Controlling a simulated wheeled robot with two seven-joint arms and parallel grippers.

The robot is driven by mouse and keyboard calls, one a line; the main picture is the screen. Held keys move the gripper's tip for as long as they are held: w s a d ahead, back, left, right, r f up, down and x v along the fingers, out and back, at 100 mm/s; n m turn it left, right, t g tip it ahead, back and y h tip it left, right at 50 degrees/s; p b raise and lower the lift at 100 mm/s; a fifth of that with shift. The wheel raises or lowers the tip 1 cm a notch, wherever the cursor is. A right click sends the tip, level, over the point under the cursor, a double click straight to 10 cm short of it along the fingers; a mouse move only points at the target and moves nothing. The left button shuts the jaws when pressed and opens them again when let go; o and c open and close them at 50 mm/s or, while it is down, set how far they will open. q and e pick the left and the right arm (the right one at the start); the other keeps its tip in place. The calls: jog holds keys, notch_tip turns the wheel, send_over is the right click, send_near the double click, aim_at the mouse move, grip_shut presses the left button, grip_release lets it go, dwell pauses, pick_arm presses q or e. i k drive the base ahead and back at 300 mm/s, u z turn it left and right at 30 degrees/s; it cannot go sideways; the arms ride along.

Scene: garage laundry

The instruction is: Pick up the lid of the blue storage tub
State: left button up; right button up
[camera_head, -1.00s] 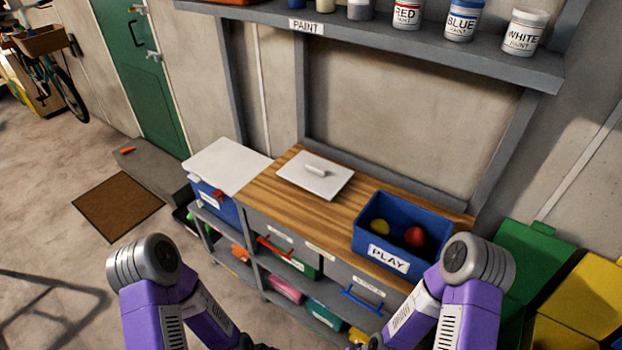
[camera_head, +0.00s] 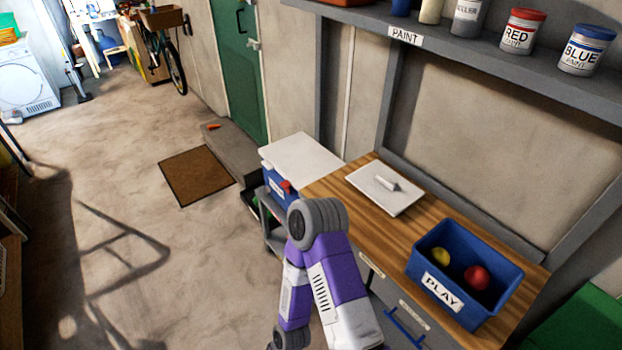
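An open blue tub labelled PLAY (camera_head: 445,291) stands at the right of the wooden worktop, with a yellow ball (camera_head: 440,257) and a red ball (camera_head: 476,277) inside. A flat white lid (camera_head: 371,193) with a grey-white bar handle (camera_head: 388,183) on top lies flat on the worktop, left of the tub and apart from it. One purple and grey arm of mine, seemingly the left, shows in front of the worktop. Neither gripper is in view. The arm hides part of the worktop's front and the shelving below.
The wooden worktop (camera_head: 440,212) has bare wood around the lid. A white flat top (camera_head: 302,159) adjoins it at left, over another blue bin (camera_head: 279,184). A grey shelf (camera_head: 470,52) with paint cans hangs above. Open floor (camera_head: 150,245) and a brown mat (camera_head: 197,175) lie left.

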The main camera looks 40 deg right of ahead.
aim_at(394, 193)
jog(key=u, duration=0.3)
jog(key=i, duration=1.95)
jog(key=z, duration=2.3)
